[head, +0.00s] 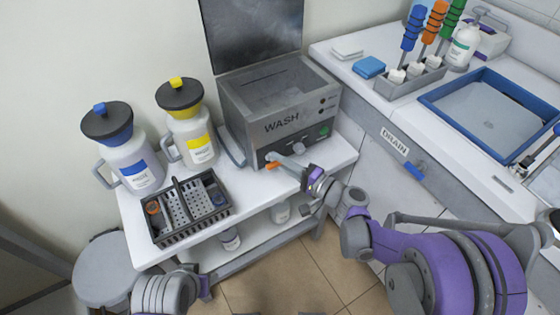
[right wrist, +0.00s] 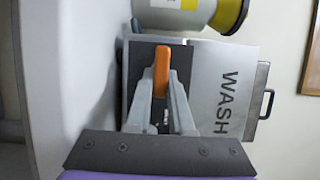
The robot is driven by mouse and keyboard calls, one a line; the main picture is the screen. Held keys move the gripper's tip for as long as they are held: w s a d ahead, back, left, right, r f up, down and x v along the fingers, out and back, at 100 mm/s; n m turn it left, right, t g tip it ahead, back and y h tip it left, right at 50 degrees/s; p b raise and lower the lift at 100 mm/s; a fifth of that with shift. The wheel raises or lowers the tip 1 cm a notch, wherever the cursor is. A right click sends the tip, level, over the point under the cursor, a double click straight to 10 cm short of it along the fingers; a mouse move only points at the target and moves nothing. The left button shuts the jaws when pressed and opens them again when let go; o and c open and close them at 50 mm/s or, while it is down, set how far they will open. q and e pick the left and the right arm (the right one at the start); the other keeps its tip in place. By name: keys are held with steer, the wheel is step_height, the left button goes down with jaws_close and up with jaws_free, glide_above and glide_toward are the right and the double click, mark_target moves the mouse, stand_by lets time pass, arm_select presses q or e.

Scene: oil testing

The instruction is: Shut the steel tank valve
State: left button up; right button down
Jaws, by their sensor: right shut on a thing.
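The steel tank (head: 250,118) is a grey box marked WASH, standing on the white bench; its side also shows in the right wrist view (right wrist: 195,70). Its orange valve handle (head: 271,165) is low on the tank's front, at the left. My right gripper (head: 277,160) reaches it from the right and front. In the right wrist view, my right gripper's fingers (right wrist: 161,92) are shut on the orange handle (right wrist: 161,65), whose far end shows beyond the fingertips. The valve body behind is mostly hidden. My left arm shows at the bottom left, but its fingers are not visible.
A black basket (head: 185,238) and two jugs with blue (head: 135,165) and yellow (head: 198,148) labels stand left of the tank. The tank's dark lid (head: 252,32) stands raised. A counter with a blue-rimmed basin (head: 435,104) and a DRAIN label (head: 394,141) is at the right.

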steer(key=c, duration=0.8)
jaws_free()
steer(key=v, duration=1.1)
steer(key=shift+p, duration=0.45)
steer(key=shift+a, duration=0.15)
